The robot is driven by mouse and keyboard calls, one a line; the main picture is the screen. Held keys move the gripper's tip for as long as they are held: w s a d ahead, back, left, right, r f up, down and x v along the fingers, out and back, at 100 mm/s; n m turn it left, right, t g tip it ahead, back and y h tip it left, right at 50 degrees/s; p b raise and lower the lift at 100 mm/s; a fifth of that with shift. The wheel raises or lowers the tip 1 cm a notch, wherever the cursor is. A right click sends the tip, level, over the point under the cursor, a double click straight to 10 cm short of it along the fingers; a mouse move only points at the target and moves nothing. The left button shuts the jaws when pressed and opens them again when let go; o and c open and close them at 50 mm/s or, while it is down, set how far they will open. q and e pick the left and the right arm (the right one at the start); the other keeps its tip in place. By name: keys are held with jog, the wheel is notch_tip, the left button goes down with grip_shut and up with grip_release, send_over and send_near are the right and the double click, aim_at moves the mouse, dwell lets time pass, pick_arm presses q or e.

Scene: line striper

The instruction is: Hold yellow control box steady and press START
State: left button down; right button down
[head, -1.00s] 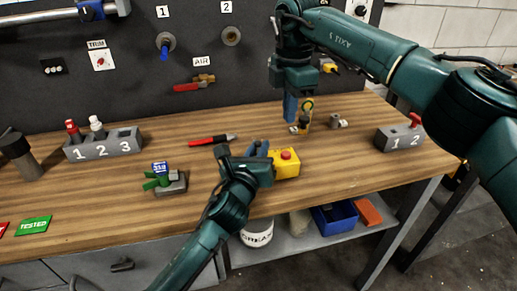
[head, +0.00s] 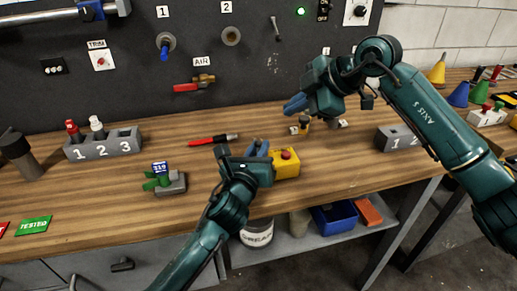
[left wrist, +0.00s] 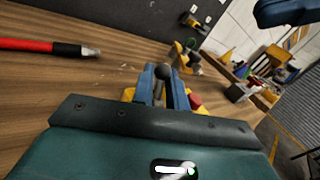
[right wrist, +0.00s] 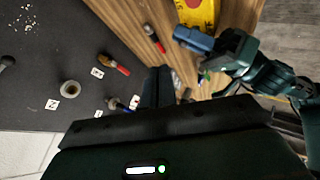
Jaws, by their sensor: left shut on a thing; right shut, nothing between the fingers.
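The yellow control box (head: 290,168) sits near the front edge of the wooden bench, with a red button (head: 286,154) on top. My left gripper (head: 258,149) is shut on the box from its left side. In the left wrist view, yellow parts of the box and the red button (left wrist: 196,101) show beside the blue fingers. My right gripper (head: 292,105) is shut and empty, above and behind the box, with its fingers pointing left. In the right wrist view the yellow box (right wrist: 198,14) is at the top, partly cut off. I cannot make out a START label.
A red-handled tool (head: 212,140) lies left of the box. A green valve-like device (head: 165,181) stands further left. Bench between the box and the right block is clear.

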send_over(290, 157)
jog(key=shift+w+f, duration=0.1)
jog(key=shift+f, duration=4.25)
pick_arm(q)
jog(key=shift+r, duration=0.1)
pick_arm(e)
jog(key=shift+f, duration=0.45)
jog(key=shift+f, duration=0.45)
jog(key=shift+r, duration=0.95)
notch_tip(290, 157, up, 6)
